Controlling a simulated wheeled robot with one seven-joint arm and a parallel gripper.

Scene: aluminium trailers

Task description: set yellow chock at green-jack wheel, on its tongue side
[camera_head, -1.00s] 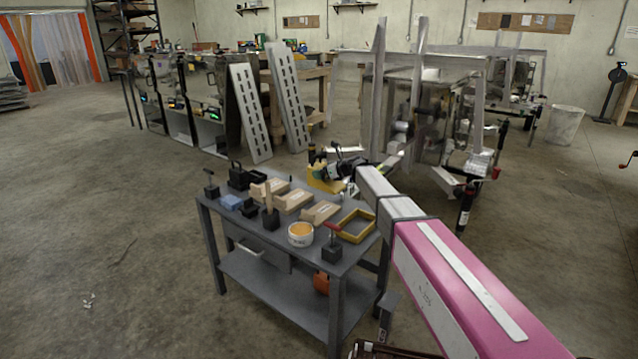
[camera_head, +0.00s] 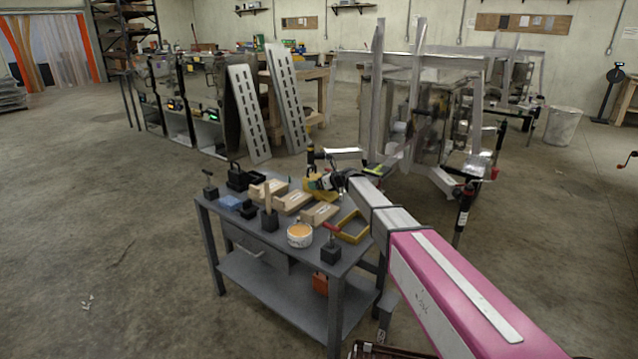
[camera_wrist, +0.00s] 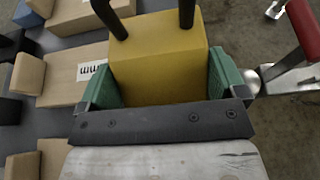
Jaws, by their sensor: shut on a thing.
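The yellow chock (camera_wrist: 165,60) is a yellow block with two dark posts on top. My gripper (camera_wrist: 162,85) is shut on it, with a green pad against each side. In the head view the chock (camera_head: 318,184) is at the back right end of the grey cart, beside my gripper (camera_head: 335,182). Whether it touches the cart top is hard to tell. An aluminium trailer (camera_head: 430,140) stands behind, to the right. I cannot make out a green jack or its wheel clearly; a small yellow-green part (camera_head: 373,170) shows low at the trailer's left.
A red handle (camera_wrist: 303,25) is close to my gripper's right. Open floor lies left and right of the cart.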

